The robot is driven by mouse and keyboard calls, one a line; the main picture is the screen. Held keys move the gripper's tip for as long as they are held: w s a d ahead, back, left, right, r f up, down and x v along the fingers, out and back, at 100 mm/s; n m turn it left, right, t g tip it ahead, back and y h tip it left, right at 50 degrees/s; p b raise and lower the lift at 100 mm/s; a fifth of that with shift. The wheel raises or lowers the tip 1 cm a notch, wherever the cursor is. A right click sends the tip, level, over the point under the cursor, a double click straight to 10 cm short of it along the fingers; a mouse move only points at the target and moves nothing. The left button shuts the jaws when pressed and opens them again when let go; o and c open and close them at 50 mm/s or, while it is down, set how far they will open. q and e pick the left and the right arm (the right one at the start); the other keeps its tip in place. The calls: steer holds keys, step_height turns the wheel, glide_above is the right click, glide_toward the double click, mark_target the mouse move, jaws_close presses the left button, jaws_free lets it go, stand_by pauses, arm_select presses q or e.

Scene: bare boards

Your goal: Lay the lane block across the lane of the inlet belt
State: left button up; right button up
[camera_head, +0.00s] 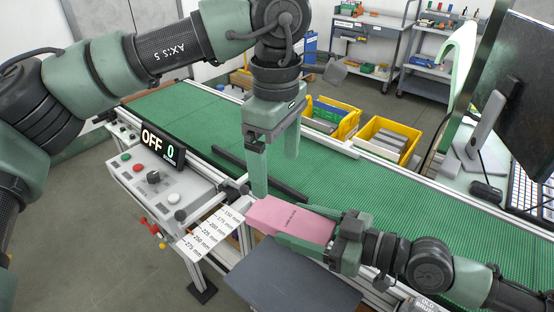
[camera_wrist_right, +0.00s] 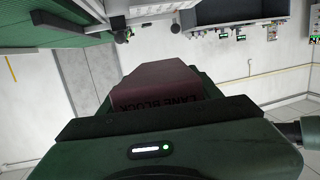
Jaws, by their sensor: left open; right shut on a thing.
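The pink lane block (camera_head: 285,216) is held by my right gripper (camera_head: 312,232), at the near edge of the green inlet belt (camera_head: 400,187). The lane block also shows in the right wrist view (camera_wrist_right: 158,86), with "LANE BLOCK" lettering on it. My right gripper is shut on the block's right part; whether the block touches anything below I cannot tell. My left gripper (camera_head: 274,172) is open and empty, fingers pointing down over the belt, just behind the block. A dark bar (camera_head: 232,161) runs slantwise along the belt, partly hidden behind the left gripper's finger.
A control box (camera_head: 150,185) with a display reading "OFF 0" stands at the near left of the belt. A dark grey plate (camera_head: 290,278) lies in front of the block. Yellow bins (camera_head: 388,138) line the far side. A monitor (camera_head: 515,90) stands at right.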

mark_target(276, 211)
arm_select(q)
step_height(276, 211, down, 12)
steer(key=shift+r, duration=0.1)
stand_by(0.4)
steer(key=c, duration=1.5)
arm_select(e)
steer(key=o, duration=1)
arm_select(q)
steer(key=shift+c, duration=0.2)
arm_select(e)
steer(key=o, duration=0.5)
steer(key=shift+o, duration=0.2)
steer(key=shift+d, duration=0.15)
